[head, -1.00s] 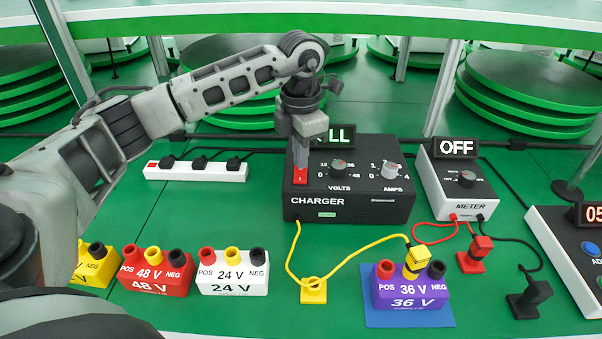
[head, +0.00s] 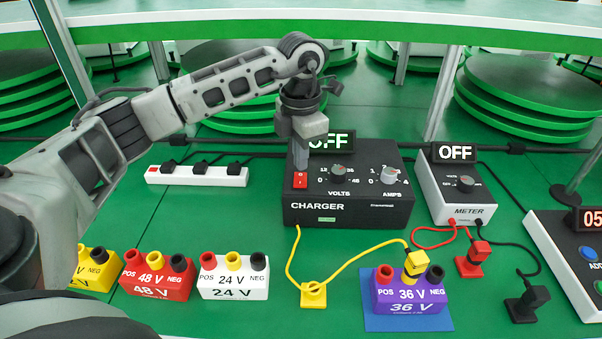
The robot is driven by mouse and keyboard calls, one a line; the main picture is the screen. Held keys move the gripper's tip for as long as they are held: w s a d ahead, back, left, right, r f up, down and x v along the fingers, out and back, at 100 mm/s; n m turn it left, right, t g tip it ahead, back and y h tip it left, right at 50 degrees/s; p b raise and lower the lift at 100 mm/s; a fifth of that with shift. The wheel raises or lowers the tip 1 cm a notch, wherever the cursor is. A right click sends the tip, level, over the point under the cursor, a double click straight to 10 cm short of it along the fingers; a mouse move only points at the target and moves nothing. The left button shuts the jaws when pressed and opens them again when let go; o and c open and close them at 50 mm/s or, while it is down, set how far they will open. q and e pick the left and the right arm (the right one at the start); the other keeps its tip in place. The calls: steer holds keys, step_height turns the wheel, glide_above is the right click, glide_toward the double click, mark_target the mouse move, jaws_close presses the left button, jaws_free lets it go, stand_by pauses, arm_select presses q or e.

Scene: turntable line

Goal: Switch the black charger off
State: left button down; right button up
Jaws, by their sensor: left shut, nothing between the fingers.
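The black charger (head: 348,215) stands on the green table, with a volts knob (head: 338,169) and an amps knob (head: 389,175) on its face. Its red rocker switch (head: 300,181) is at the left of the face. The display (head: 338,142) on top is partly hidden by my left gripper; its visible letters end in "FF". My left gripper (head: 301,166) is shut and empty, its tip pointing down just above or at the switch's upper end; I cannot tell whether it touches. My right gripper is not in view.
A meter (head: 457,190) reading OFF stands to the right. A white power strip (head: 197,175) lies to the left. Red (head: 158,275), white (head: 233,277) and purple (head: 410,293) batteries stand in front. A yellow cable runs from the charger to the purple battery's middle post.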

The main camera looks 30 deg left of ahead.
mark_target(300, 175)
arm_select(q)
step_height(300, 175, up, 5)
steer(key=p, duration=0.3)
steer(key=shift+r, duration=0.1)
stand_by(0.5)
